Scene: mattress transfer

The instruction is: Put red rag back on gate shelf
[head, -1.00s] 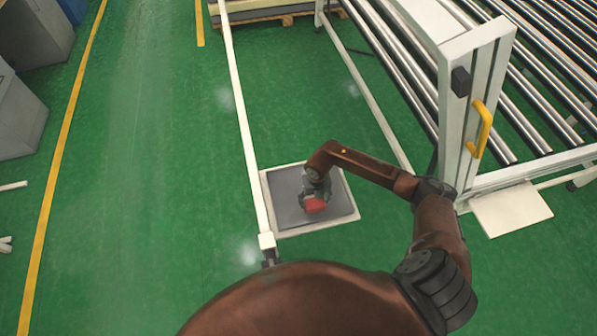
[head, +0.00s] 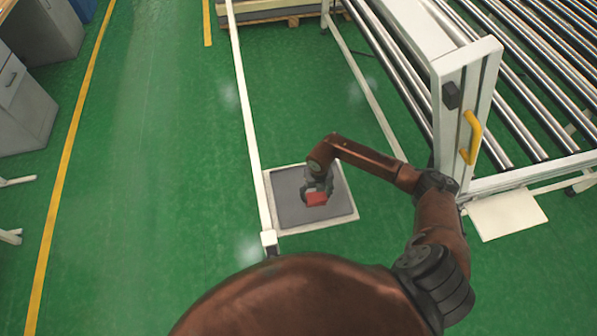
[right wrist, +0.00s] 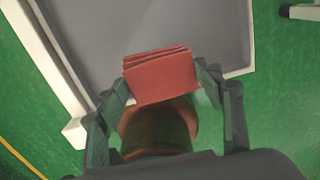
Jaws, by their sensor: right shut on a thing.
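The red rag (head: 316,199) is a small folded stack. My right gripper (head: 317,190) is shut on it, and in the head view both are seen against a grey panel with a pale rim (head: 343,208). In the right wrist view the folded layers of the rag (right wrist: 160,76) show between the two fingers of the right gripper (right wrist: 165,88). Whether the rag touches the grey surface is not clear. A white shelf plate (head: 505,214) juts out at the foot of the white gate post with a yellow handle (head: 471,137). My left gripper is out of view.
A roller conveyor (head: 520,75) fills the upper right. A long white rail (head: 243,100) runs beside the grey panel. Grey cabinets (head: 25,105) stand at the left. The green floor between the yellow line (head: 70,165) and the white rail is clear.

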